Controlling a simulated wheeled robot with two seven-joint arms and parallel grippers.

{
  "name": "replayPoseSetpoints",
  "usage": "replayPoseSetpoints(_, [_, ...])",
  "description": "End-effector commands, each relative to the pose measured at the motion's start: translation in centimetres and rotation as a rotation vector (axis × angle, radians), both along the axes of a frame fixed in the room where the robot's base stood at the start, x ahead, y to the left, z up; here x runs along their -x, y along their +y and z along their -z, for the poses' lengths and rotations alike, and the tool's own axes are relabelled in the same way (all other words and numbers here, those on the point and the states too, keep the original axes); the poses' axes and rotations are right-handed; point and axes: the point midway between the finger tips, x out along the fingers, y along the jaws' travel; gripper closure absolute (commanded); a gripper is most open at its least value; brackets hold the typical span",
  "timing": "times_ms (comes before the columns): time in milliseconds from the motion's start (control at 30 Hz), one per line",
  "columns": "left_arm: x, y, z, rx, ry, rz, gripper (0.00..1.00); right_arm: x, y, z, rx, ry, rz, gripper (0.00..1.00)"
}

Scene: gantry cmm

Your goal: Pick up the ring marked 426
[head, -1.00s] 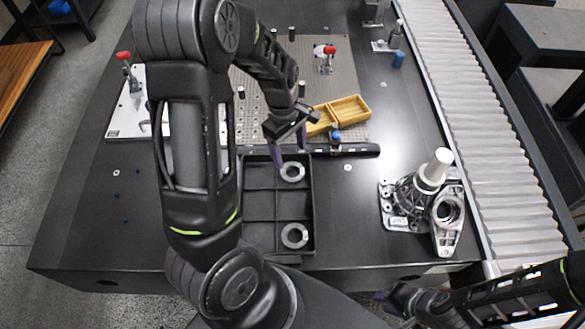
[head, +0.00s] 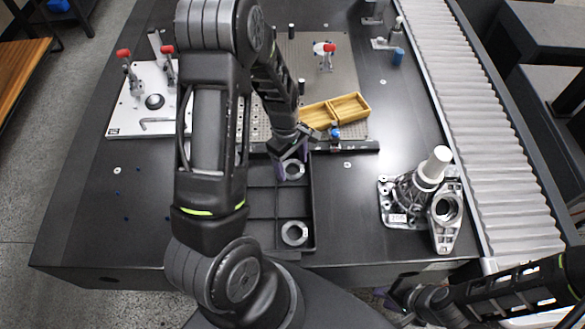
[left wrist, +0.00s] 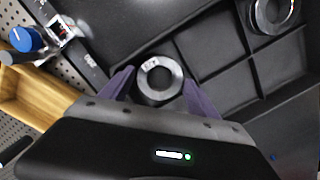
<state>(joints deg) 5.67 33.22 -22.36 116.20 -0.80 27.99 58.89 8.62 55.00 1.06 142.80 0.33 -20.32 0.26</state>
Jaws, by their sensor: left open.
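Two metal rings lie in a black divided tray (head: 263,213).
A wooden two-part box (head: 349,107) and a blue-knobbed fixture (head: 335,132) stand just beyond the tray. A metal casting (head: 444,210) with a white-topped post is at the right, beside a conveyor (head: 480,120). A white plate with red-handled clamps (head: 125,115) is at the left.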

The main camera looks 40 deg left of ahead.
Motion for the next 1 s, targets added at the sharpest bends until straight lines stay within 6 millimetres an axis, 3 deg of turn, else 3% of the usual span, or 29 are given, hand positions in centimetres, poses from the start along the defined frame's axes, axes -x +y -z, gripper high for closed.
replayPoseSetpoints(133, [-0.02,-0.13,0.81,0.000,-0.001,0.000,0.30,0.02,-0.02,-0.06,0.001,0.001,0.001,0.72])
replayPoseSetpoints(667, [0.00,-0.12,0.77,0.000,-0.001,0.000,0.30,0.02,-0.01,-0.03,0.000,0.000,0.000,0.72])
replayPoseSetpoints(1000, [0.00,-0.11,0.76,0.000,-0.001,0.000,0.56,0.02,-0.01,-0.04,0.000,0.000,0.000,0.72])
